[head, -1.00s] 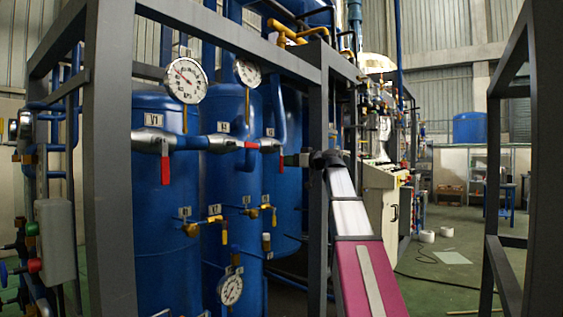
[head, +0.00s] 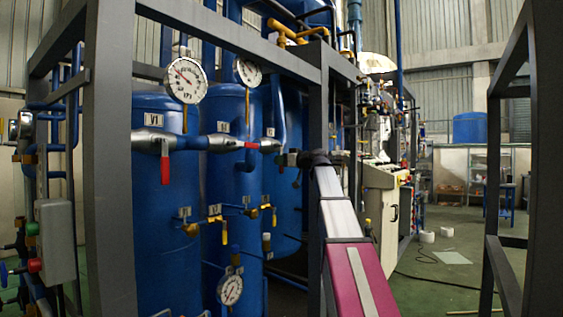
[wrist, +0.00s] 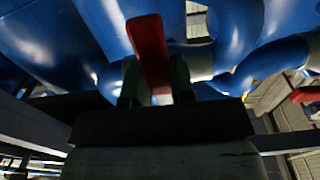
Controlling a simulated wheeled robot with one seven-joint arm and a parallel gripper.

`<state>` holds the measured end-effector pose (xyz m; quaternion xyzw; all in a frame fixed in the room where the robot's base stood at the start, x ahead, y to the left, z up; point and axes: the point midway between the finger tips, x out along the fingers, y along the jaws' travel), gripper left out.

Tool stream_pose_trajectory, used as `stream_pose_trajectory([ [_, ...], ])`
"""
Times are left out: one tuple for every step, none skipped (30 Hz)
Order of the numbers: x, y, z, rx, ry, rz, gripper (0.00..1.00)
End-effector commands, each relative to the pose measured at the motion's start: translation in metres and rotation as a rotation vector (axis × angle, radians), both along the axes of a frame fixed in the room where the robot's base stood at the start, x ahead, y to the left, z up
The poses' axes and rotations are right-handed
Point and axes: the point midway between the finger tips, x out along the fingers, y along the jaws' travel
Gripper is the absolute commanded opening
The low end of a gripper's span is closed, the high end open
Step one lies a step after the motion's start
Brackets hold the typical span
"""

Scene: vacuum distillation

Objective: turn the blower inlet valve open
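A red valve handle (wrist: 150,50) rises between the two fingers of my gripper (wrist: 157,88) in the wrist view. The fingers look open, one on each side of the handle, with a light gap near its lower end. Contact with the fingers cannot be made out. In the head view my gripper (head: 288,159) is small and dark, just behind the frame post, beside a red handle (head: 270,144) on the horizontal pipe. Another red handle (head: 165,170) hangs down below the V1 pipe. I cannot tell which handle is the blower inlet valve.
Blue tanks (head: 160,250) stand behind a grey steel frame (head: 108,160). Its post (head: 318,110) is close to my arm. Another red handle (wrist: 305,95) is at the wrist view's right. Open floor (head: 440,285) lies right.

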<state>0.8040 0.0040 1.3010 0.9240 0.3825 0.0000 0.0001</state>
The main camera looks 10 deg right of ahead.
Motion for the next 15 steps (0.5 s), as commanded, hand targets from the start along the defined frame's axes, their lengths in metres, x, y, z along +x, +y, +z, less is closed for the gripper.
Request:
stream_pose_trajectory([
  [-0.0001,0.0,-0.0001,0.0,0.0,0.0,0.0],
  [-0.0001,-0.0001,0.0,-0.001,-0.001,0.001,0.0],
  [0.0001,-0.0002,-0.0001,-0.003,-0.003,0.001,0.0],
  [0.0003,-0.0004,0.0,-0.005,-0.005,0.001,0.0],
  [0.0005,-0.0005,0.0,-0.008,-0.008,0.0,0.0],
  [0.0008,-0.001,0.0,-0.013,-0.013,0.0,0.0],
  [0.0013,-0.0013,0.0,-0.018,-0.018,0.0,0.0],
  [0.0017,-0.0017,0.0,-0.025,-0.025,0.0,0.0],
  [0.0024,-0.0024,0.0001,-0.035,-0.035,0.0,0.0],
  [0.003,-0.003,0.0002,-0.045,-0.045,0.0,0.0],
  [0.0037,-0.0037,0.0003,-0.055,-0.055,0.0,0.0],
  [0.0048,-0.0047,0.0004,-0.071,-0.071,0.0,0.0],
  [0.0057,-0.0055,0.0006,-0.083,-0.083,0.0,0.0],
  [0.0065,-0.0064,0.0007,-0.098,-0.098,0.0,0.0],
  [0.0079,-0.0076,0.001,-0.12,-0.119,0.0,0.0],
])
